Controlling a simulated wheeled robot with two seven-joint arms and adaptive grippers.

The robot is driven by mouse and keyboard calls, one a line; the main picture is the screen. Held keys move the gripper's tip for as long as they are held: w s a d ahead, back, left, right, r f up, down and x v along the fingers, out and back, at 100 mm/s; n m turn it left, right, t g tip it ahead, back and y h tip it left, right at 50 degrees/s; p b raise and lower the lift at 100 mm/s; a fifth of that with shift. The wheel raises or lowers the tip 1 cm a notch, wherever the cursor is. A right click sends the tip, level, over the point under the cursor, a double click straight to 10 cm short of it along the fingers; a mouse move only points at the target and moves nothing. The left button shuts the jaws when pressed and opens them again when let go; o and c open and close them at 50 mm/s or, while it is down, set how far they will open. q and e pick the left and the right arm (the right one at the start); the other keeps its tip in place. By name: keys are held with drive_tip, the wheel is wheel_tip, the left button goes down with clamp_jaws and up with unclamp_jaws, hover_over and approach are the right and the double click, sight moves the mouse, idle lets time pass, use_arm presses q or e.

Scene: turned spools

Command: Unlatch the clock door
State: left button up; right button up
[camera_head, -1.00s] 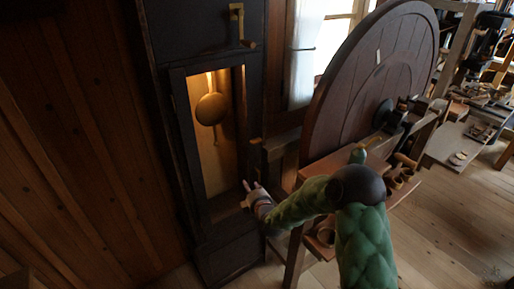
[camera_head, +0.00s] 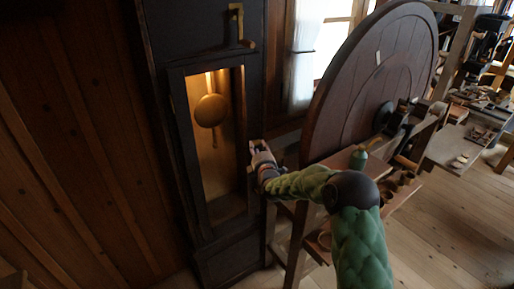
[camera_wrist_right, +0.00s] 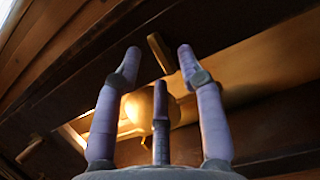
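The tall dark clock case (camera_head: 162,45) has a narrow framed door (camera_head: 181,110) with a lit opening. The door looks shut. The brass pendulum (camera_head: 210,110) hangs inside and shows in the right wrist view (camera_wrist_right: 150,106). A small brass latch bar (camera_wrist_right: 160,53) is at the door's edge in the right wrist view; in the head view my gripper covers its place. My right gripper (camera_head: 257,147) is at the door's right edge, fingers spread. In the wrist view its fingertips are on either side of the latch, with gaps; I cannot tell any contact. My left gripper is not in view.
A brass crank-shaped piece (camera_head: 238,25) is on the case above the door. A large wooden wheel (camera_head: 375,75) and a bench (camera_head: 345,165) with turned pieces stand close to the right, beside my arm. Open floor (camera_head: 440,230) lies at lower right.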

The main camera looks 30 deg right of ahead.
drive_tip(key=shift+x, duration=0.95)
clamp_jaws()
